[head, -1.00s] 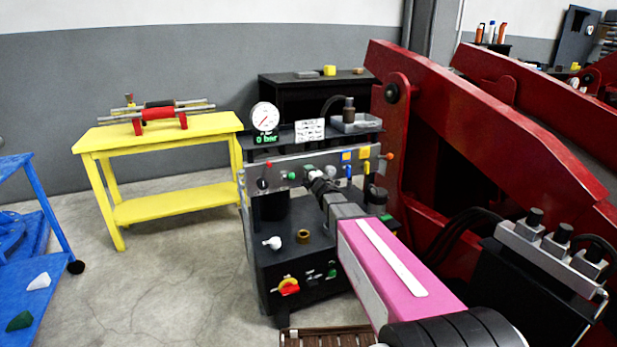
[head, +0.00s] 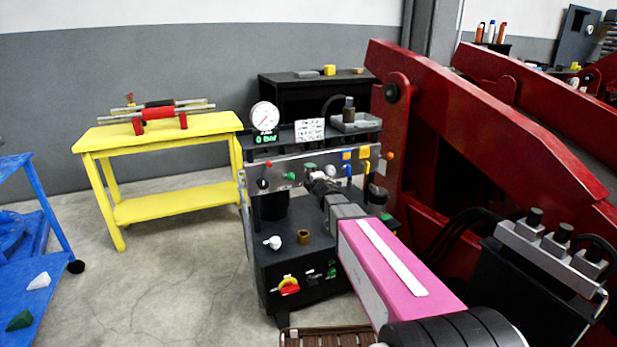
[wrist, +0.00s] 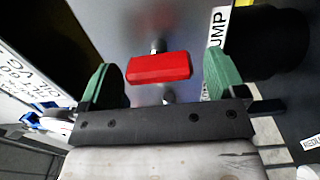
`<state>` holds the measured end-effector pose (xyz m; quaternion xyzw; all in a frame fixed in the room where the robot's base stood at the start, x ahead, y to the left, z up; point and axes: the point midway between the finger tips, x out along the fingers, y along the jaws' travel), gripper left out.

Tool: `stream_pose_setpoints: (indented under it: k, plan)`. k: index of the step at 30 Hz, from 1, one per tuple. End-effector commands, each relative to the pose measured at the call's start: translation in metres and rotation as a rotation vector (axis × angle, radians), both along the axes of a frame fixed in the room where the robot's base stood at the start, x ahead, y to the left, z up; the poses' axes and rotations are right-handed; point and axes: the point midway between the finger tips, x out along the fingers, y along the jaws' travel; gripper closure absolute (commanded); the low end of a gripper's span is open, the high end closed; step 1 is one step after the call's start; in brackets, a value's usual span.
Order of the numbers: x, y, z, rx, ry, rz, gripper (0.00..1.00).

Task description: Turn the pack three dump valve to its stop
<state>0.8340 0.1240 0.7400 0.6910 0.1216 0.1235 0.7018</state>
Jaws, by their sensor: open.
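A red bar handle (wrist: 158,67) sits on a short metal stem on a grey panel in the wrist view. My gripper (wrist: 161,76) is open, with its green-padded fingers on either side of the handle and a gap on both sides. A white label (wrist: 218,27) ending in "UMP" is on the panel to the right of the handle. In the head view, my gripper (head: 316,179) is at the valve panel (head: 278,166) of the black stand. The red bar handle is hidden behind my gripper there.
A dial gauge (head: 265,116) stands above a green readout, apparently 0 bar. Blue (head: 349,171) and yellow (head: 366,168) levers are right of my gripper. A red and yellow knob (head: 289,286) is below. Large red beams (head: 480,120) rise at right. Open floor lies left.

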Motion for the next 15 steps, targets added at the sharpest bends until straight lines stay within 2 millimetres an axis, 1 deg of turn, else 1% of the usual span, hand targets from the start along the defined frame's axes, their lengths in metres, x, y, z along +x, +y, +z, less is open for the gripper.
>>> stream_pose_setpoints:
  k: [1,5,12,15]
  plan:
    - [-0.009,-0.002,0.001,0.0,0.0,0.0,0.11]
    - [-0.029,-0.009,0.001,-0.001,0.001,0.0,0.11]
    - [-0.072,-0.025,0.001,-0.001,0.001,-0.001,0.11]
    - [-0.085,-0.03,0.0,-0.002,0.002,-0.001,0.11]
